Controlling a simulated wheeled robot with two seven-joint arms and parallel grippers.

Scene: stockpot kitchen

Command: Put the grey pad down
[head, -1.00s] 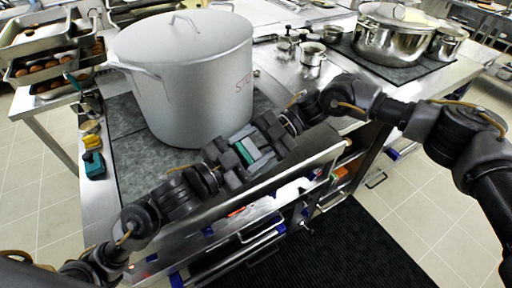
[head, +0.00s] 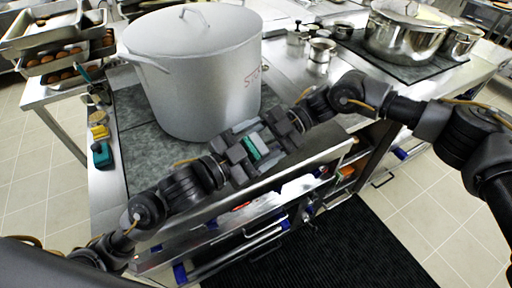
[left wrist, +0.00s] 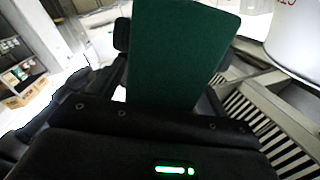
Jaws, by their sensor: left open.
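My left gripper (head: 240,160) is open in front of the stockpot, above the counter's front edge. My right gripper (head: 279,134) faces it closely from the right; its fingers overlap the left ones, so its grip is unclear. Between them shows a small block with a teal-green face (head: 256,146) and light grey parts beside it. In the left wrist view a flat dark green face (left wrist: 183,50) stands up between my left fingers. I cannot tell for sure that this block is the grey pad. The large grey stockpot (head: 198,85) stands lidded on the dark mat behind.
Several small coloured blocks, one yellow (head: 99,132) and one teal (head: 102,155), lie along the counter's left edge. Trays of brown food (head: 62,54) stand at the back left. A shiny pot (head: 404,38) sits at the back right. Bare mat (head: 150,155) shows left of the grippers.

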